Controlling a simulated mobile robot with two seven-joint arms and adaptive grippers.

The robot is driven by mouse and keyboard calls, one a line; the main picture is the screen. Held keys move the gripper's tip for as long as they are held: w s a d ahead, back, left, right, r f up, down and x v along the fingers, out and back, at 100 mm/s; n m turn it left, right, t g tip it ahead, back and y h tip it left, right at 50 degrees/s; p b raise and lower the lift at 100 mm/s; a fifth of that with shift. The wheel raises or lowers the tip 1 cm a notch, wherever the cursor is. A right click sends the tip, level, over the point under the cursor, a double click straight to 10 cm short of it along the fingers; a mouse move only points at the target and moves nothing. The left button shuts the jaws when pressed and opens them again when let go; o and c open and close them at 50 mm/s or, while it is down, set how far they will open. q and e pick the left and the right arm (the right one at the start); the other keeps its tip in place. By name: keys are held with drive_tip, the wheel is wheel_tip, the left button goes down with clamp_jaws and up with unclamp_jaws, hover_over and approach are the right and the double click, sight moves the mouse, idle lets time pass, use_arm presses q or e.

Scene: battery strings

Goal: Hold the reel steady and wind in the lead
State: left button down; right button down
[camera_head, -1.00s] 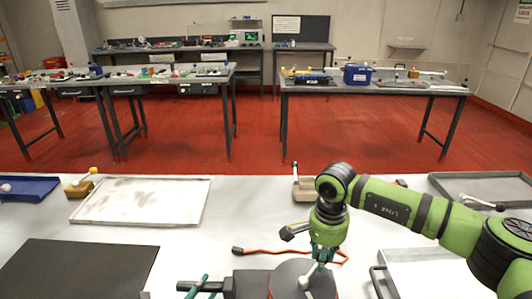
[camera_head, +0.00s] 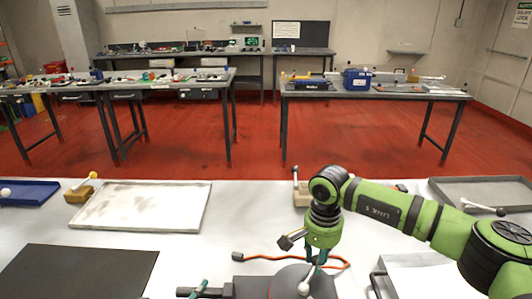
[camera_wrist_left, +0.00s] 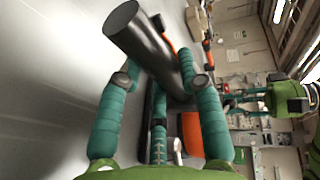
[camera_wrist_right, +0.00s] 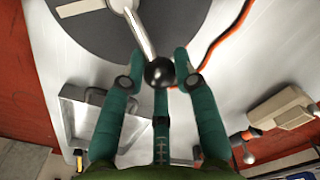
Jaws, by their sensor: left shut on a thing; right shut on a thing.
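The reel (camera_head: 285,284) is a dark grey disc at the bottom middle of the head view, partly cut off; its face also shows in the right wrist view (camera_wrist_right: 95,35). An orange lead (camera_head: 345,263) curves on the table behind it, ending left in a dark plug (camera_head: 237,257). My right gripper (camera_head: 316,268) is shut on the black ball knob (camera_wrist_right: 159,72) of the silver crank arm (camera_wrist_right: 140,35). My left gripper (camera_head: 198,290) is shut on a dark bar-shaped handle (camera_wrist_left: 145,40) left of the reel; the bar lies between its teal fingers.
A dark mat (camera_head: 75,272) lies at the left. A pale tray (camera_head: 140,205), a blue tray (camera_head: 28,193) and a grey tray (camera_head: 485,190) stand further back. A metal tray with a handle (camera_head: 410,275) is right of the reel.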

sight(296, 269)
drive_tip(key=shift+a, duration=0.3)
drive_tip(key=shift+w+a+n, duration=0.25)
drive_tip(key=shift+a+n, duration=0.4)
drive_tip(key=shift+n, duration=0.65)
drive_tip(key=shift+w+a+n, duration=0.15)
drive_tip(key=shift+a+n, duration=0.25)
drive_tip(key=shift+n, duration=0.4)
drive_tip(key=shift+a+n, duration=0.25)
drive_tip(key=shift+n, duration=0.25)
drive_tip(key=shift+w+a+n, duration=0.1)
drive_tip(key=shift+a+n, duration=0.55)
drive_tip(key=shift+n, duration=0.55)
